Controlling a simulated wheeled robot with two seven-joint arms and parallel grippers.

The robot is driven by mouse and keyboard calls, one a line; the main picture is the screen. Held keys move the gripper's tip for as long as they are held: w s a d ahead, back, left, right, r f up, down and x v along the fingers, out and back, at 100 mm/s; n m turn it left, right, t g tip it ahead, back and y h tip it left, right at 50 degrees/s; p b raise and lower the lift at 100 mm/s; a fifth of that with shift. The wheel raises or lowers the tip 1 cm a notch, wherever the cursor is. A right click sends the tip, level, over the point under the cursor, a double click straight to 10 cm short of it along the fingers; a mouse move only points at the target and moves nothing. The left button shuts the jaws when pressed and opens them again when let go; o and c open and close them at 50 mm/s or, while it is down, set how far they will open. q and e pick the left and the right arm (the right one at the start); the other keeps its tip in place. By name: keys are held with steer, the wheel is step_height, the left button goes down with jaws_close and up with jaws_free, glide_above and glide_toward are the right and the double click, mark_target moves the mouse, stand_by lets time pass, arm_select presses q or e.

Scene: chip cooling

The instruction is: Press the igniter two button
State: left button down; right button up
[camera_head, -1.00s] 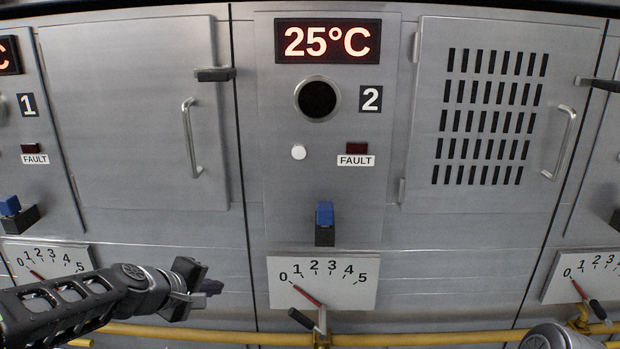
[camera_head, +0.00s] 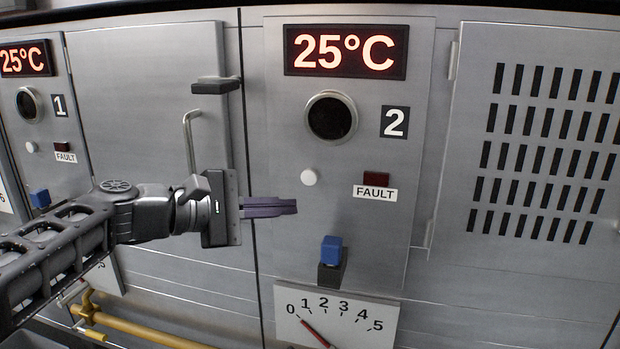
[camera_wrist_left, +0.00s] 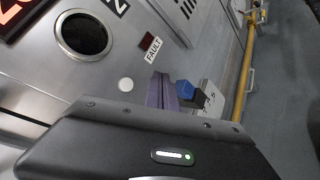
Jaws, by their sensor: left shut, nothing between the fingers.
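Panel 2 carries a white round button (camera_head: 309,177) below its dark round window, and a blue button on a black block (camera_head: 331,250) lower down. I cannot tell by label which one is the igniter button. My left gripper (camera_head: 292,207) is shut and empty, its purple fingers pointing right, just below and left of the white button in the head view. In the left wrist view the shut fingers (camera_wrist_left: 161,90) show between the white button (camera_wrist_left: 126,84) and the blue button (camera_wrist_left: 185,90). No contact with either is visible. My right gripper is out of view.
Panel 2 also has a 25°C display (camera_head: 346,52), a round window (camera_head: 331,117), a fault light (camera_head: 376,179) and a gauge (camera_head: 335,318) reading near 0. A door handle (camera_head: 190,140) is behind my left arm. A yellow pipe (camera_head: 150,325) runs low along the front.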

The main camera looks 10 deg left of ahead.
mark_target(309, 178)
arm_select(q)
steer(key=shift+w+d+p, duration=0.2)
steer(key=shift+w+p, duration=0.9)
steer(key=shift+w, duration=1.15)
steer(key=shift+w+d+p, duration=0.15)
steer(key=shift+w+p, duration=0.9)
steer(key=shift+w, duration=1.2)
steer(key=shift+w, duration=0.1)
steer(key=shift+w, duration=0.3)
